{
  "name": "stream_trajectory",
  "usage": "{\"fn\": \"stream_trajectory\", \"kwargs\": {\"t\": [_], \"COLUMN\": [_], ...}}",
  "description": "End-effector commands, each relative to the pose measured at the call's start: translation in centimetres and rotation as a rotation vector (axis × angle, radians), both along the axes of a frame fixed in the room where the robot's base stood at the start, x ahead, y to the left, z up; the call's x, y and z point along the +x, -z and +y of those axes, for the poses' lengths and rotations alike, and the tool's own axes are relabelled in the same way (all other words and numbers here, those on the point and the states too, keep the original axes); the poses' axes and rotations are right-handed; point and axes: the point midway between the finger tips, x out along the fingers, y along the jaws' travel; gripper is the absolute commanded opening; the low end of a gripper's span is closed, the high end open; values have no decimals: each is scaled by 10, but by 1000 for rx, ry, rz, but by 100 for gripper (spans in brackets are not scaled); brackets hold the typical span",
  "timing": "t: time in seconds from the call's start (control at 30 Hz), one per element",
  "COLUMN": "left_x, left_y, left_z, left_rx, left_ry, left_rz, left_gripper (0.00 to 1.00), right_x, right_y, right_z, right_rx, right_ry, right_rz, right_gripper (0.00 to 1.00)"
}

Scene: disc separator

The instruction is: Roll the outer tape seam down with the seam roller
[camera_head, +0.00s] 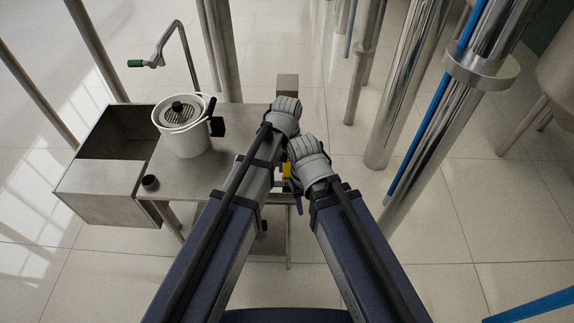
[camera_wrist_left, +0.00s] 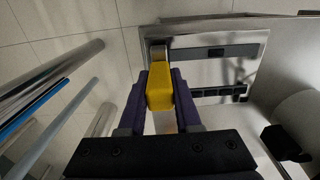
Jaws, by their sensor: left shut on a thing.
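My left gripper (camera_wrist_left: 160,92) is shut on the seam roller (camera_wrist_left: 160,95). Its two purple fingers press the sides of the roller's yellow handle, and a metal end shows beyond it. In the head view a bit of yellow (camera_head: 286,170) shows between my two forearms. My right gripper (camera_head: 311,165) is close beside the left one, at the table's right edge; its fingers are hidden, so I cannot tell whether it is open. I cannot make out the outer tape seam in either view.
A steel table (camera_head: 168,180) carries a white pot (camera_head: 186,142) with a grated lid. An open steel bin (camera_head: 100,206) is at its left. Steel pipes (camera_head: 397,100) stand to the right. In the wrist view, a steel panel (camera_wrist_left: 200,70) has dark rectangles.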

Motion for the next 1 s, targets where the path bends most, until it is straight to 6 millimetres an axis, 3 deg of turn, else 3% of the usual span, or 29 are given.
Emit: {"fn": "stream_trajectory", "kwargs": {"t": [0.6,1.0], "left_x": [0,1], "left_y": [8,8], "left_z": [1,47], "left_rx": [0,0], "left_ry": [0,-3], "left_rz": [0,0], "left_gripper": [0,0], "right_x": [0,0], "right_y": [8,8], "right_z": [0,0], "right_rx": [0,0], "right_ry": [0,0], "right_rz": [0,0], "right_gripper": [50,50]}}
